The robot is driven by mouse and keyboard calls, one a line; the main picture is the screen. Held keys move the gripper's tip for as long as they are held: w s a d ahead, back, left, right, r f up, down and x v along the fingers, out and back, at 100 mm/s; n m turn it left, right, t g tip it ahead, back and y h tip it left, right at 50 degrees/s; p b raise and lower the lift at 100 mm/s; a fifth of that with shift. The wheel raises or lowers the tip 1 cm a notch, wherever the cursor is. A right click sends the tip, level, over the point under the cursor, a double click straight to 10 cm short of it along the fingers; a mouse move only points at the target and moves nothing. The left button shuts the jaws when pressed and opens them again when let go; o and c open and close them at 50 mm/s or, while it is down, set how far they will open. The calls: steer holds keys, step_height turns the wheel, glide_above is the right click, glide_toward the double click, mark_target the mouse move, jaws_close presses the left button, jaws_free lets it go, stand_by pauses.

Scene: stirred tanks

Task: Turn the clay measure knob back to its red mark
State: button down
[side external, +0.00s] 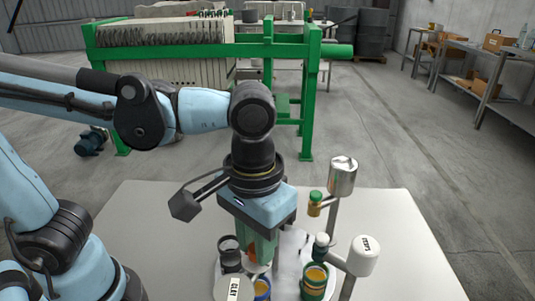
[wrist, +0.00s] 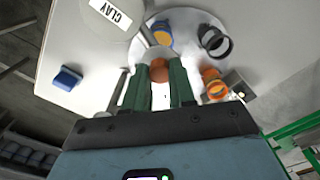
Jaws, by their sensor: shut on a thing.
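The clay measure, a pale canister with a CLAY label (side external: 233,289), stands at the bottom of the side view. It also shows at the top left of the wrist view (wrist: 95,22). My gripper (wrist: 159,80) points down beside it, with its two green fingers close around a round brown knob (wrist: 160,68). The fingers hide the sides of the knob. In the side view my gripper (side external: 258,258) is low over the table next to the canister. I cannot make out the red mark or the knob's pointer in either view.
A blue cup (wrist: 161,34), a dark cup (wrist: 215,41) and an orange cup (wrist: 212,84) surround my gripper. The table's left side (side external: 135,225) is clear.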

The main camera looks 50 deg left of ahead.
steer(key=n, duration=0.4)
steer(key=shift+n, duration=0.3)
stand_by(0.3)
steer(key=c, duration=0.9)
jaws_free()
steer(key=shift+c, duration=0.2)
steer(key=shift+r, duration=0.1)
step_height(320, 180, up, 12)
